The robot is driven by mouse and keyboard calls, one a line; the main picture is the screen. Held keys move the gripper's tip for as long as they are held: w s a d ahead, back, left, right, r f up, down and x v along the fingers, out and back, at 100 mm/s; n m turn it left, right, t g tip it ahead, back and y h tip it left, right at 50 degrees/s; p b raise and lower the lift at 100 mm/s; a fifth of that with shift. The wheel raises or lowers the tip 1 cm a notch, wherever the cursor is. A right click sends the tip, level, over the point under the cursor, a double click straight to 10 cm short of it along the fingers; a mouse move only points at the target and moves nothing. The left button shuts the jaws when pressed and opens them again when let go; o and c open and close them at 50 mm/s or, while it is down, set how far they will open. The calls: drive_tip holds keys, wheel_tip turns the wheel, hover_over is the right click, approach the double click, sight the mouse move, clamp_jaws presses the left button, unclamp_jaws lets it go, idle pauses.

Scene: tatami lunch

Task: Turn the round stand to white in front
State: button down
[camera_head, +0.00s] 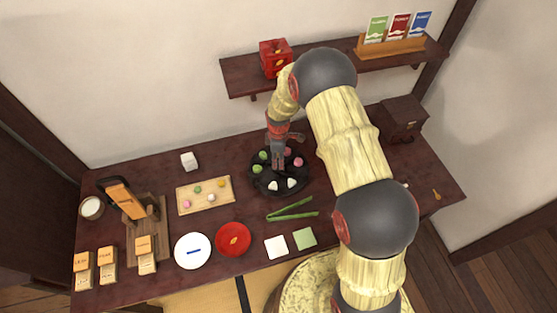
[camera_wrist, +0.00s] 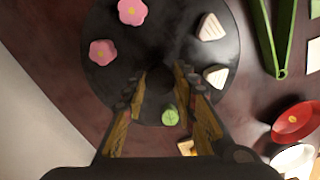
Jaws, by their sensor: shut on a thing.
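The round stand (camera_head: 259,180) is a dark disc on the table, in the middle of the head view. Two white wedge-shaped sweets (camera_head: 282,184) sit on its front edge, with green sweets (camera_head: 260,162) at its left and back left and pink sweets (camera_head: 298,162) at its right and back right. In the wrist view, the stand (camera_wrist: 185,30) fills the upper middle. My gripper (camera_head: 279,167) reaches down over the stand's centre. In the wrist view, my gripper (camera_wrist: 163,80) is shut on the dark knob (camera_wrist: 158,82) at that centre. The fingers hide part of the knob.
Green tongs (camera_head: 290,213) lie just in front of the stand. A tray of small sweets (camera_head: 181,204) is at its left. A red plate (camera_head: 233,252), a white plate (camera_head: 180,255) and two square papers (camera_head: 275,254) lie nearer the front. A wall shelf (camera_head: 237,88) hangs behind.

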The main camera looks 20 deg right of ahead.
drive_tip(key=shift+n, duration=0.6)
idle(0.3)
drive_tip(key=c, duration=1.4)
unclamp_jaws()
wheel_tip(320, 180, up, 12)
